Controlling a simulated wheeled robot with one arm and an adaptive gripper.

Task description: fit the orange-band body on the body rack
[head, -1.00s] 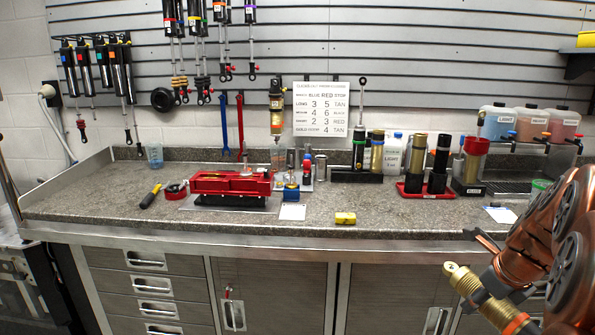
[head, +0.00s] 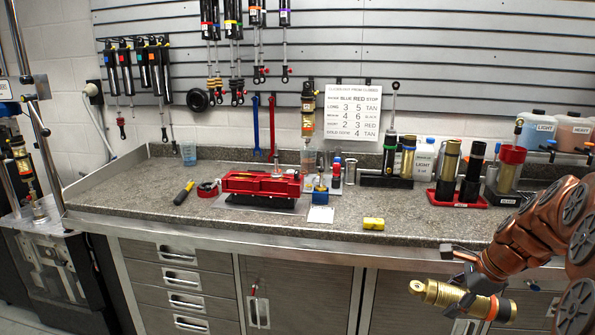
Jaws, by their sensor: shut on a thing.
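The orange-band body (head: 440,294) is a gold cylinder with an eyelet at its left end and an orange band near its right end. My gripper (head: 466,287) is shut on it at the lower right, in front of the bench, and holds it nearly level. A low black rack (head: 372,181) at the back of the bench holds upright bodies, among them a gold one (head: 408,154). A red tray (head: 440,204) to its right holds upright gold and black cylinders. I cannot tell which of the two is the body rack.
Shocks hang on the slatted wall. A machine with a vertical post (head: 30,110) stands at the left.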

